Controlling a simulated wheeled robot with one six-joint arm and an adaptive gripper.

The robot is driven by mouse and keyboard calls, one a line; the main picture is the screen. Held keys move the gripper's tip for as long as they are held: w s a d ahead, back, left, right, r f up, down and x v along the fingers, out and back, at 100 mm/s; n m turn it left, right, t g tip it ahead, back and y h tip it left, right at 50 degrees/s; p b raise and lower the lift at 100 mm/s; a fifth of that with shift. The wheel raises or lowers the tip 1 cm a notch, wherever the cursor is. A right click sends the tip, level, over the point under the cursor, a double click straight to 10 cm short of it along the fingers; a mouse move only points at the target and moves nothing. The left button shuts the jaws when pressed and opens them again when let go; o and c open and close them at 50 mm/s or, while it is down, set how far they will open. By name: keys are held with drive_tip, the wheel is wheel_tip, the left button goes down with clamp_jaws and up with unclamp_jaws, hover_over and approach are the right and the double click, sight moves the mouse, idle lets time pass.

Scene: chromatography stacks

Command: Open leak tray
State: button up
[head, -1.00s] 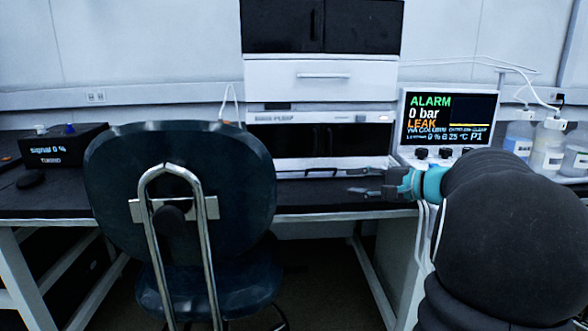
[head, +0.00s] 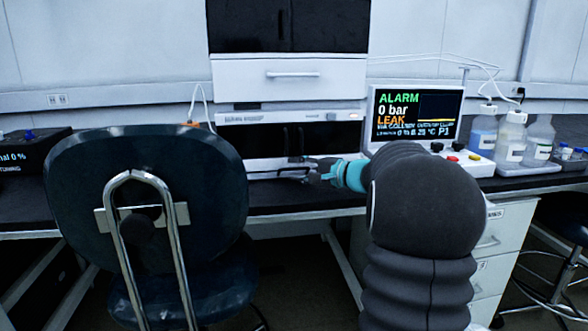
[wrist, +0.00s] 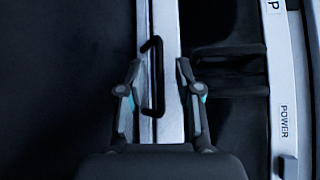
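The leak tray is the low white front (head: 262,164) at the bottom of the pump stack, just above the bench top. In the wrist view it is a narrow pale strip (wrist: 171,40) with a dark bracket-shaped handle (wrist: 152,80). My gripper (head: 300,170) is in front of the tray, toward its right part. In the wrist view my gripper (wrist: 158,70) is open, with one finger on each side of the handle. The handle lies nearer the left finger. Whether a finger touches it I cannot tell. The tray looks closed.
An office chair (head: 150,200) stands left of my arm, in front of the bench. The control panel screen (head: 418,115), reading ALARM and LEAK, stands right of the stack. Several bottles (head: 510,135) stand further right. Dark bench top (head: 290,203) is bare in front of the stack.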

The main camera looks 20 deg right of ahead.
drive_tip(key=shift+w+a+f, duration=0.15)
drive_tip(key=shift+w+a, duration=0.2)
drive_tip(key=shift+w, duration=0.25)
clamp_jaws()
drive_tip(key=s+a+b, duration=0.3)
drive_tip(key=s+b, duration=0.4)
drive_tip(key=s, duration=0.5)
drive_tip(key=shift+s+a, duration=0.25)
unclamp_jaws()
